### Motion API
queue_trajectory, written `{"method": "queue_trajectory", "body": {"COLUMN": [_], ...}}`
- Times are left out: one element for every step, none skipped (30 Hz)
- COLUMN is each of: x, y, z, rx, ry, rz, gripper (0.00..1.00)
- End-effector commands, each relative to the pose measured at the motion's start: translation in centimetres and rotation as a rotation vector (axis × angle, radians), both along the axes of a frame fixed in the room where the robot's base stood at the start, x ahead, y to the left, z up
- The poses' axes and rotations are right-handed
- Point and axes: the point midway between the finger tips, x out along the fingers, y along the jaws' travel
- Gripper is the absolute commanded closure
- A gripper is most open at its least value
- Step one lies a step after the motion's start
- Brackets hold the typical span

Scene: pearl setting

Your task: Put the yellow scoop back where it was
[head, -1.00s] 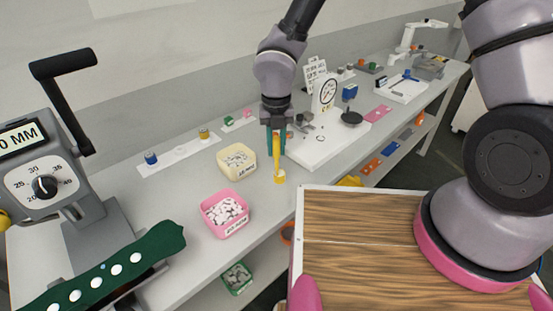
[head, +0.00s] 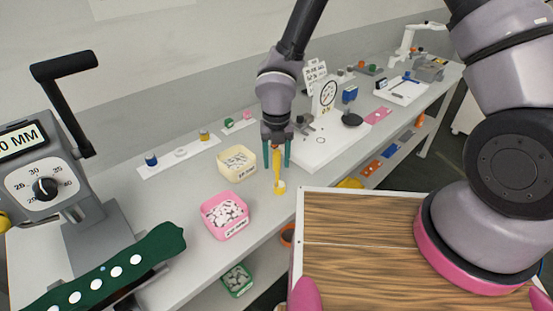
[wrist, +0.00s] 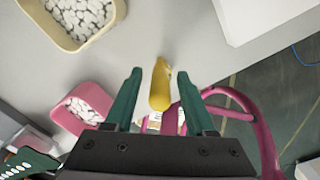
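The yellow scoop (head: 278,174) stands upright at the front edge of the bench, its handle up and its cup low, seemingly on the bench top. My gripper (head: 277,160) is over it with teal fingers spread on either side of the handle. In the wrist view, the scoop's handle (wrist: 160,86) shows between the open fingers (wrist: 162,98), with a gap on both sides. The cup is mostly hidden below the handle there.
A cream bin (head: 237,175) and a pink bin (head: 223,227), both holding white pieces, stand left of the scoop. A white board (head: 318,150) with a dial gauge lies to the right. A wood-topped surface (head: 365,240) is in the foreground. Bare bench surrounds the scoop.

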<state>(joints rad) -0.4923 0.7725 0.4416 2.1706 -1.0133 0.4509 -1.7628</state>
Motion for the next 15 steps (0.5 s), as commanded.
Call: {"method": "queue_trajectory", "body": {"x": [0.0,0.0,0.0,0.1,0.1,0.1,0.1,0.1,0.2,0.2,0.2,0.2,0.2,0.2,0.2], "y": [0.0,0.0,0.0,0.0,0.0,0.0,0.0,0.0,0.0,0.0,0.0,0.0,0.0,0.0,0.0], "z": [0.1,0.1,0.4,0.6,0.9,1.5,2.0,2.6,3.4,4.1,4.7,5.7,6.3,7.0,7.8], "rx": [0.0,0.0,0.001,0.001,0.002,0.002,0.003,0.004,0.003,0.004,0.003,0.004,0.003,0.003,0.004], "ry": [0.0,-0.001,-0.001,-0.002,-0.002,-0.002,-0.003,-0.003,-0.003,-0.003,-0.004,-0.003,-0.004,-0.004,-0.004], "rz": [0.0,0.0,0.0,0.0,-0.001,-0.003,-0.004,-0.003,-0.003,-0.004,-0.004,-0.003,-0.004,-0.003,-0.003], "gripper": [0.45,0.45,0.45,0.45,0.45,0.45,0.45,0.45,0.45,0.45,0.45,0.45,0.45,0.45,0.45]}}
